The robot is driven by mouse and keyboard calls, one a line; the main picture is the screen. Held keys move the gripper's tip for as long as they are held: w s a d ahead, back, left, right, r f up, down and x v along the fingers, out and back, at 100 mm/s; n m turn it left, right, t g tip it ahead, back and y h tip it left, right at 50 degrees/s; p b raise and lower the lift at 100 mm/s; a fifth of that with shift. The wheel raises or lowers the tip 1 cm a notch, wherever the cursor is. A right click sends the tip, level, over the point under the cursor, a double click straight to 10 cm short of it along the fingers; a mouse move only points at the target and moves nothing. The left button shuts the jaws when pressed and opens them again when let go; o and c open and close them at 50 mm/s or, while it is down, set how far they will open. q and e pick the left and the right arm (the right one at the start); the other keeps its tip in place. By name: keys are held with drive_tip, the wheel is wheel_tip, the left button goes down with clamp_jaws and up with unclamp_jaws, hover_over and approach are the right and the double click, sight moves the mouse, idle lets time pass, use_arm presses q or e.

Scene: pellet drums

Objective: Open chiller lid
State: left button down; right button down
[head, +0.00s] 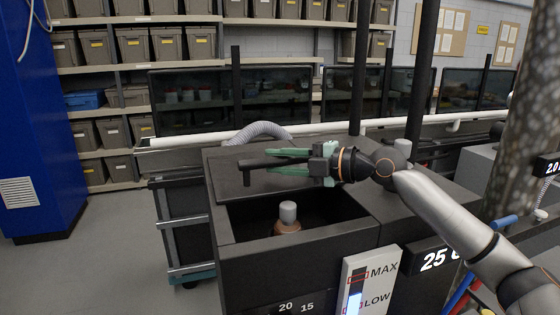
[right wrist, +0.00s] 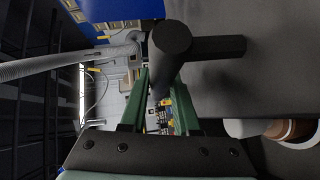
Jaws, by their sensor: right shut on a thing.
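The chiller is a dark grey box (head: 300,257) in the middle of the head view. Its dark lid (head: 228,178) lies over the back part of the top, and the front part of the opening is uncovered. A dark bar handle (head: 247,178) stands on the lid. My right gripper (head: 276,160) has its green fingers shut on the handle. In the right wrist view, the handle (right wrist: 172,38) is at the fingertips (right wrist: 162,85), beside the lid's grey face (right wrist: 260,75). My left gripper is not in view.
A grey-capped brown fitting (head: 288,212) shows inside the opening. A MAX/LOW level gauge (head: 370,278) is on the chiller's front. A grey hose (head: 258,131) and white pipe (head: 330,127) run behind. A dark-framed cart (head: 180,225) stands at left, with clear floor beyond.

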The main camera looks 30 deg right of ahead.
drive_tip(key=shift+r, duration=0.1)
drive_tip(key=c, duration=0.7)
unclamp_jaws()
drive_tip(key=shift+o, duration=0.2)
drive_tip(key=shift+r, duration=0.35)
wheel_tip(320, 180, up, 2)
drive_tip(key=shift+r, duration=0.1)
drive_tip(key=s+a+r, duration=0.7)
drive_tip(key=s+r, duration=0.3)
drive_tip(key=s, duration=0.2)
drive_tip(key=shift+s+b, duration=0.2)
drive_tip(key=shift+b, duration=0.2)
drive_tip(key=shift+d, duration=0.1)
